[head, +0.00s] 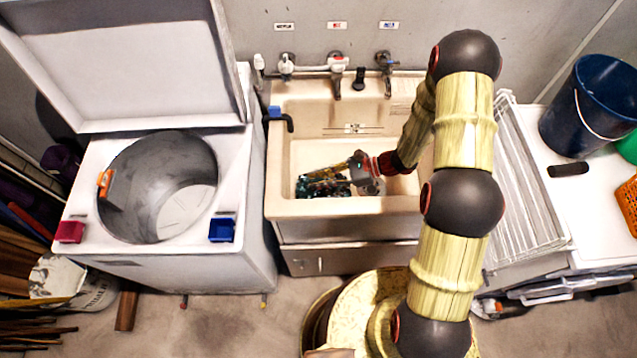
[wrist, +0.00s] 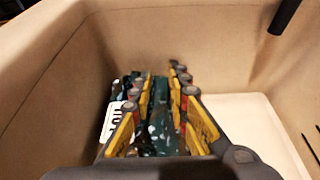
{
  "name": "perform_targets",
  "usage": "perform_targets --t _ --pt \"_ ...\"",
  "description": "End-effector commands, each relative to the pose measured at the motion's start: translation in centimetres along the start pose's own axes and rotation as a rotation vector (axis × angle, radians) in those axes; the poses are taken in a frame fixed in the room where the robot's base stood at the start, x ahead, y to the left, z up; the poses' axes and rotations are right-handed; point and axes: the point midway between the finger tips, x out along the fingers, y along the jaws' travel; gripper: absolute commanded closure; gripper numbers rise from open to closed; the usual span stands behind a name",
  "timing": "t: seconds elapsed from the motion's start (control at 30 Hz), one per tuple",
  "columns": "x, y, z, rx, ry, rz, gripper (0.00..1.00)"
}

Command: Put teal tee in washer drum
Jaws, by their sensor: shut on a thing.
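My gripper (head: 330,178) reaches down into the beige sink basin (head: 398,208). In the wrist view my gripper (wrist: 165,90) is shut on a dark teal patterned cloth, the teal tee (wrist: 157,120), pinched between its yellow-sided fingers. The tee lies low in the basin at its front left in the head view (head: 322,190). A white patch with dark print (wrist: 115,122) shows on the cloth left of the fingers. The washer (head: 245,190) stands left of the sink with its lid (head: 120,55) raised. Its grey drum (head: 150,170) is open, with no cloth visible inside.
An orange item (head: 105,183) sits at the drum's left rim. A red box (head: 70,232) and a blue box (head: 222,230) are on the washer's front corners. Taps (head: 337,65) stand behind the sink. A white rack (head: 525,190) and dark blue bucket (head: 590,105) are at right.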

Motion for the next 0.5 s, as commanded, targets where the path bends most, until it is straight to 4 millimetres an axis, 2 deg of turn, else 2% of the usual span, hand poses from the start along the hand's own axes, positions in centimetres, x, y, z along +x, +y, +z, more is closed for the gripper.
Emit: perform_targets --t 0.2,0.5 --pt "-0.6 0.1 1.5 0.002 -0.002 0.003 1.00" --pt "-0.7 0.0 1.7 0.002 -0.002 0.000 1.00"
